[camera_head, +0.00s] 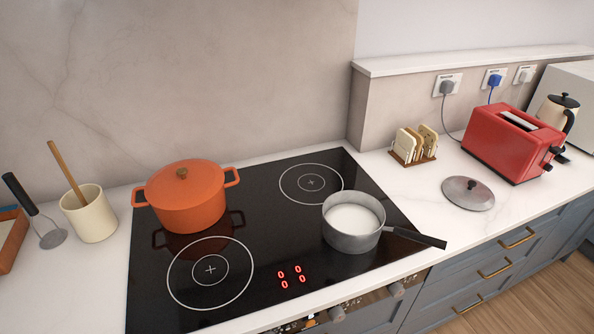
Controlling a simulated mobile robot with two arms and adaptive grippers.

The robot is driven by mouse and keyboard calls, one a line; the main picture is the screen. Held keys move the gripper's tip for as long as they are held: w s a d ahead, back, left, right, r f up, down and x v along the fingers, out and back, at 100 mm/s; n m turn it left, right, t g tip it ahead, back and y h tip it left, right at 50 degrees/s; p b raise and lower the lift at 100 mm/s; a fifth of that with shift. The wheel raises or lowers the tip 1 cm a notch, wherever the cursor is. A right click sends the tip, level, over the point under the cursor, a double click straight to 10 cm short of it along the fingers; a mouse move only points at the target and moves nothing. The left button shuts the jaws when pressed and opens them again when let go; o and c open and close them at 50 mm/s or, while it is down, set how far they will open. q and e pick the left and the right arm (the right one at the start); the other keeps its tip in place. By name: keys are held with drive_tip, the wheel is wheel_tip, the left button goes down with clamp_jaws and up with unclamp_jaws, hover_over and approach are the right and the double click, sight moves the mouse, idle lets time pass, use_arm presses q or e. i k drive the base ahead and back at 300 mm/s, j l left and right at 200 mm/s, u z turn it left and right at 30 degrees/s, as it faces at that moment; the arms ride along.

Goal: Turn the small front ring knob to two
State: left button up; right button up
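A black glass hob (262,232) is set in the white counter. A steel saucepan (350,236) holding white liquid stands at its front right and hides whatever ring is under it; its black handle points right. The front left ring (210,269) is large, bare and dark. A red display (291,277) near the front edge reads several zeros. Below the counter's front edge, grey knobs show on the oven front, one on the right (397,290) and one further left (337,314). Their markings are too small to read. Neither of my grippers is in view.
An orange lidded pot (187,197) stands at the hob's back left. The back right ring (311,183) is bare. A glass lid (468,193), toast rack (414,146) and red toaster (513,142) are on the right. A utensil pot (91,215) is on the left.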

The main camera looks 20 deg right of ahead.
sight(337, 314)
drive_tip(key=k+z, duration=0.1)
drive_tip(key=z, duration=0.75)
